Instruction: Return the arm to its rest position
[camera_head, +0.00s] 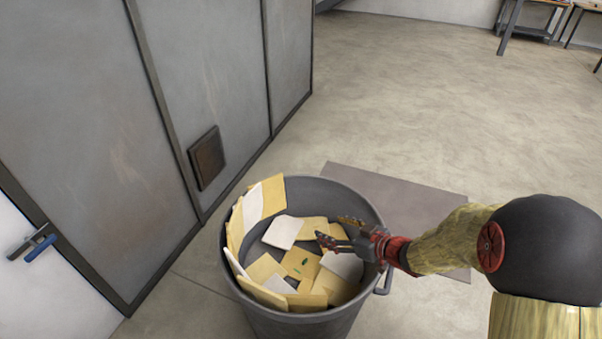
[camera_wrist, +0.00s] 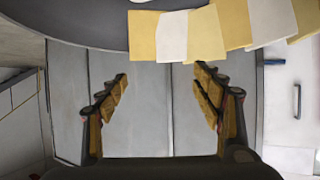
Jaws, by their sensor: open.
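My arm reaches in from the right in the head view, and my gripper (camera_head: 337,239) is over the right part of a dark grey bin (camera_head: 376,215). In the wrist view my gripper (camera_wrist: 160,85) has its two fingers wide apart with nothing between them. Yellow and white sheets or pads (camera_head: 285,232) fill the bin, several standing along its left wall. A small green mark or object shows among them. In the wrist view the bin's rim and several pads (camera_wrist: 172,36) are at the top. The exact height of the gripper above the pads is hard to tell.
A grey metal wall (camera_head: 90,110) with a small dark vent (camera_head: 207,157) stands left of the bin. A door with a blue handle (camera_head: 40,247) is at the lower left. A flat grey mat (camera_head: 400,200) lies behind the bin. Open floor extends to a workbench (camera_head: 530,25) far right.

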